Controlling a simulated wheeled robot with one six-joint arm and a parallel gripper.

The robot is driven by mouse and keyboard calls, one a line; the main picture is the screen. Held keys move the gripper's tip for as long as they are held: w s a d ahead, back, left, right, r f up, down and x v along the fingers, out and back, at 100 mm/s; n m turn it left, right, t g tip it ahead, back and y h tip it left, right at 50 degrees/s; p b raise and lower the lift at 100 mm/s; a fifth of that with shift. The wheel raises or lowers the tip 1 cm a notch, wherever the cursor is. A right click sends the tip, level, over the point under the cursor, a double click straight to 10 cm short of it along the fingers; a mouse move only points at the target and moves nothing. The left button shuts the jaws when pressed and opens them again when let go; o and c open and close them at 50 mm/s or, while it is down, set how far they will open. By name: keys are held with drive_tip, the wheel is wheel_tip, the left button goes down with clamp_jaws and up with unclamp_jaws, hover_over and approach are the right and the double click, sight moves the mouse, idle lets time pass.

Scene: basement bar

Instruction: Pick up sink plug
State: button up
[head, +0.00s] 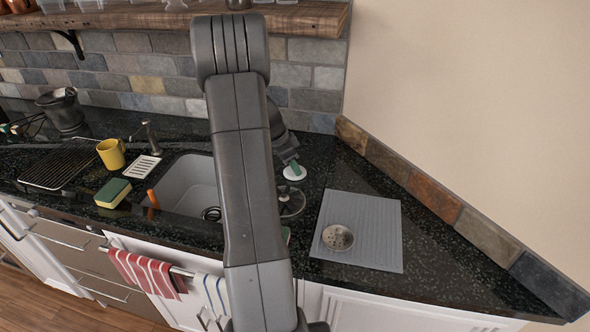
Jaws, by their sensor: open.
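A round, perforated metal piece, which looks like the sink plug (338,238), lies on a grey ribbed mat (385,222) on the counter, right of the sink. My arm crosses the middle of the head view and hides part of the counter. The end of my arm, with my gripper (288,154), shows only in part behind the upper link, above the counter right of the sink. It is up and left of the metal piece and apart from it. Its fingers are hard to make out; I see nothing held in it.
The sink (188,186) has its drain (211,213) partly beside my arm. A glass lid (291,203) and a white round item (294,172) with green lie between sink and mat. A yellow mug (111,154) and sponge (113,193) stand left. A wall borders the right.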

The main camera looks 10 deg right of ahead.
drive_tip(key=shift+d+f, duration=0.1)
drive_tip(key=shift+f, duration=0.1)
clamp_jaws()
